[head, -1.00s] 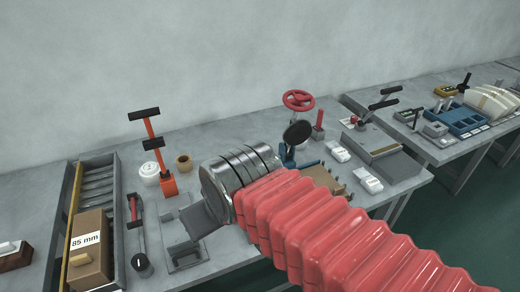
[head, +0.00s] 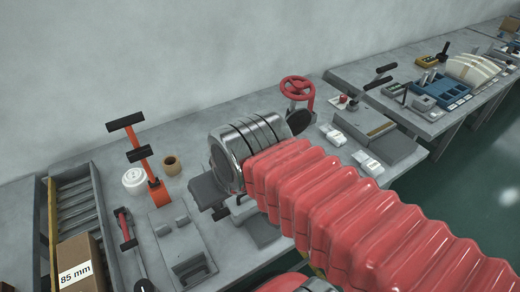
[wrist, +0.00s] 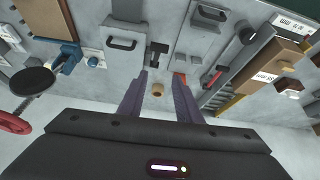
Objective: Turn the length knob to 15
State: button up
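The small dark round knob, which I take for the length knob, is at the bottom edge of the head view (head: 145,287), left of centre, beside the tray with the 85 mm box. It also shows in the wrist view (wrist: 247,35), upper right. Its scale is too small to read. My gripper (wrist: 160,74) has two purple fingers spread apart with nothing between them. It is above the bench, apart from the knob, which lies to the right of the fingers in the wrist view. In the head view my arm's red sleeve and metal wrist mostly hide the gripper.
The slotted tray (head: 97,183) with the 85 mm box (head: 80,262) is at left. An orange lever (head: 142,155), white pot (head: 134,180) and tan ring (head: 171,166) stand behind. A red handwheel (head: 298,88) is right of my wrist. Grey fixtures crowd the bench front.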

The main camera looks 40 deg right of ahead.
jog(key=shift+o, duration=1.4)
jog(key=shift+w+r, duration=0.1)
jog(key=shift+w, duration=0.05)
jog(key=shift+o, duration=0.7)
jog(key=shift+w+d+r, duration=0.1)
jog(key=shift+w+d, duration=0.1)
jog(key=shift+w, duration=0.05)
jog(key=w+d+f+m+g, duration=0.1)
jog(key=w+d+g, duration=0.1)
jog(key=w+d, duration=0.75)
jog(key=w+d+f+m+g, duration=0.1)
jog(key=w+d+f+g, duration=0.1)
jog(key=w+d, duration=0.7)
jog(key=w+d+f+g, duration=0.1)
jog(key=w+d+f, duration=0.4)
jog(key=d+f, duration=0.1)
jog(key=shift+d+g, duration=0.3)
jog(key=shift+d, duration=0.4)
jog(key=shift+f, duration=0.1)
notch_tip(320, 180, down, 14)
jog(key=shift+s+d+r, duration=0.1)
jog(key=shift+d+r, duration=0.05)
